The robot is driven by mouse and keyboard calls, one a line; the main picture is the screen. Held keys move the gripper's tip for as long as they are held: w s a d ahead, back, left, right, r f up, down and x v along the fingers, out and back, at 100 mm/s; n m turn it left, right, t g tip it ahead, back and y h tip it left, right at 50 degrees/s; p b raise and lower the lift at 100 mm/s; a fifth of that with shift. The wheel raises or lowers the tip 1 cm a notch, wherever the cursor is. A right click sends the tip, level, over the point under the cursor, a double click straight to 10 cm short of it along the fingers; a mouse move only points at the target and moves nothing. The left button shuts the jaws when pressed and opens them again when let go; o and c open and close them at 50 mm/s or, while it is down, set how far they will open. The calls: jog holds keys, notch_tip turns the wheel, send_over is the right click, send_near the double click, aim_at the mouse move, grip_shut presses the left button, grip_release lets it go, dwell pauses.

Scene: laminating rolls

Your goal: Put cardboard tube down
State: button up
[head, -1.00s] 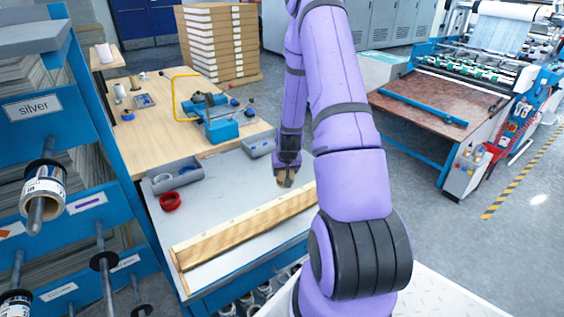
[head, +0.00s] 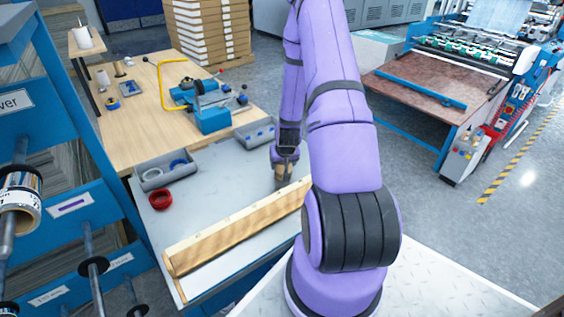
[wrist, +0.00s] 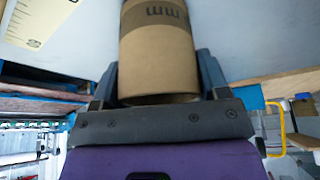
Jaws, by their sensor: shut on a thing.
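My gripper (head: 284,178) is shut on the cardboard tube. In the head view, the brown tube (head: 281,172) shows only as a small piece between the fingers, over the grey worktop (head: 225,188) just behind the wooden rail. In the wrist view, the tube (wrist: 158,50) is large, brown, with dark printed marks, and sits between the two fingers. Its far end is cut off by the frame edge. I cannot tell whether the tube touches the worktop.
The long wooden rail (head: 235,232) runs along the worktop's front. A red ring (head: 160,199) and grey bins (head: 166,175) (head: 256,133) lie on the worktop. A blue device (head: 211,112) stands on the wooden table behind. The worktop's middle is clear. A rack of rolls (head: 20,192) stands at left.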

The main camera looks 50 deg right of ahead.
jog(key=o, duration=0.9)
jog(key=shift+f, duration=0.1)
jog(key=v, duration=1.2)
jog(key=w+a+r+n+t+y, duration=0.1)
jog(key=a+r+n, duration=0.1)
jog(key=a+r, duration=0.75)
jog(key=a+r+n, duration=0.2)
jog(key=a+r, duration=0.4)
jog(key=r, duration=0.6)
jog(key=s+a+r+n+y, duration=0.1)
jog(key=s+a+r+n, duration=0.2)
jog(key=s+a+r, duration=1)
jog(key=s, duration=0.3)
jog(key=shift+y, duration=0.4)
jog(key=shift+a, duration=0.1)
